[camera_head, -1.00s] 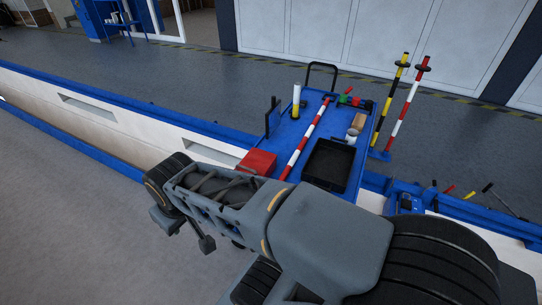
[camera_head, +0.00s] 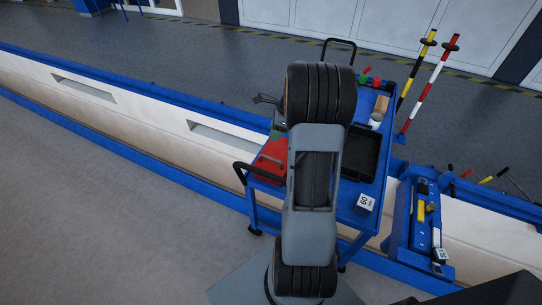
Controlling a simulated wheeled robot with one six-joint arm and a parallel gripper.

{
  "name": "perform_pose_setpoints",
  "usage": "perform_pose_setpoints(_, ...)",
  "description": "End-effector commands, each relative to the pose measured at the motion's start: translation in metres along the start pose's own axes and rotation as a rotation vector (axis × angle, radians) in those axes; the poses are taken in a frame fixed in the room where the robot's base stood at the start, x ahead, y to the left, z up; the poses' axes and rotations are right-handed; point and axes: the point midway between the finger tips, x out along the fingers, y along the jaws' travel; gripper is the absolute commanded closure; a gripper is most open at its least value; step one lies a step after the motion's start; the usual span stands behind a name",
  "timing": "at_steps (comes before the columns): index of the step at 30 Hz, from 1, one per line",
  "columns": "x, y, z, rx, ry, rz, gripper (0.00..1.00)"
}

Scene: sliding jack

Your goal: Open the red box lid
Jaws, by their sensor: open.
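The red box (camera_head: 268,157) lies on the left side of the blue cart, just left of my arm. Its right part is hidden behind my arm, and a flat red top faces up. My gripper (camera_head: 264,99) shows small and grey at the upper left of my arm, beyond and above the red box. It is open and apart from the box, with nothing visible in it.
The blue cart (camera_head: 349,221) holds a black tray (camera_head: 361,155) and a white block (camera_head: 365,203). Striped poles (camera_head: 428,88) stand at its far right. A low white wall with blue rails (camera_head: 110,107) runs behind it. A blue tool rack (camera_head: 412,225) is at right.

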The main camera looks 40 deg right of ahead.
Motion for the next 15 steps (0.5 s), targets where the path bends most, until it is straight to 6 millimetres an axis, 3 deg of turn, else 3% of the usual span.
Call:
perform_pose_setpoints(1, 0.007, -0.011, -0.016, 0.103, -0.017, 0.005, 0.60)
perform_pose_setpoints(6, 0.019, -0.030, -0.045, 0.333, -0.057, 0.012, 0.60)
perform_pose_setpoints(11, 0.036, -0.035, -0.052, 0.401, -0.070, 0.016, 0.60)
perform_pose_setpoints(15, 0.060, -0.035, -0.050, 0.403, -0.069, 0.020, 0.60)
